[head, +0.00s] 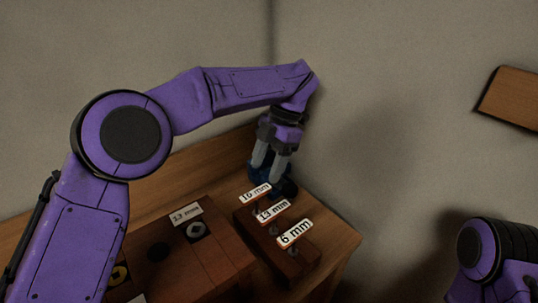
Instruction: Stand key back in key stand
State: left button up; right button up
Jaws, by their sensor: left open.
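The key stand (283,260) is a dark reddish-brown wooden block on the bench. Several keys with white-labelled heads stand in a row on it: the 10 mm key (255,193), the 13 mm key (272,211) and the 6 mm key (295,233). My left gripper (271,178) points down just behind the row, close to the 10 mm key. Its jaws are open, with dark blue shapes at the tips. I cannot tell whether a tip touches that key. My right gripper is out of view; only part of my right arm shows at the lower right.
A larger wooden block (217,252) stands left of the stand, with a labelled hex fitting (196,231), a dark round spot and a yellow fitting (119,274). The wooden bench (334,240) ends to the right. A wooden board (513,96) is on the right wall.

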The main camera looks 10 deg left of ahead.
pick_arm(q)
jog(key=shift+p+v, duration=0.3)
jog(key=shift+v, duration=1.1)
jog(key=shift+r, duration=0.1)
